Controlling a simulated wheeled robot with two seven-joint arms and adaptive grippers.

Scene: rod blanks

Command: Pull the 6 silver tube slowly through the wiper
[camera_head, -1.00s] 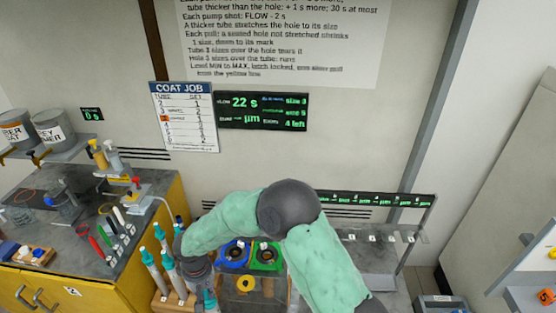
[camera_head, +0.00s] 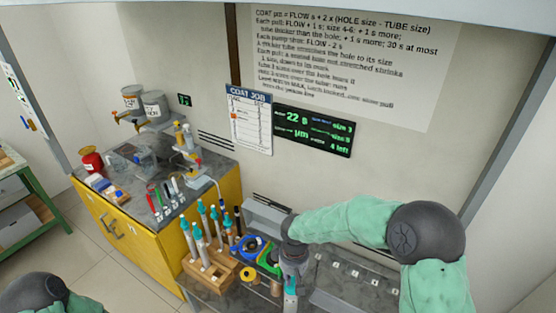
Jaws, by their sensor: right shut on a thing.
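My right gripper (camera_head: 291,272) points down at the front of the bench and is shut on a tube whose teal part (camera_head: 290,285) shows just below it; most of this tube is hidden. The gripper is just right of a blue ring (camera_head: 243,248) and a green ring (camera_head: 263,262), which look like wiper stations; it partly covers the green one. Several pale tubes with teal tops (camera_head: 215,213) stand in a wooden rack (camera_head: 192,268) to the left. My left arm shows only at the bottom left corner, and its gripper is out of view.
A yellow ring (camera_head: 248,274) lies in front of the blue ring. A yellow cabinet (camera_head: 150,238) with pumps and coloured markers on top stands at left. A coat job sheet (camera_head: 262,139) and a green-lettered display (camera_head: 315,133) hang on the wall.

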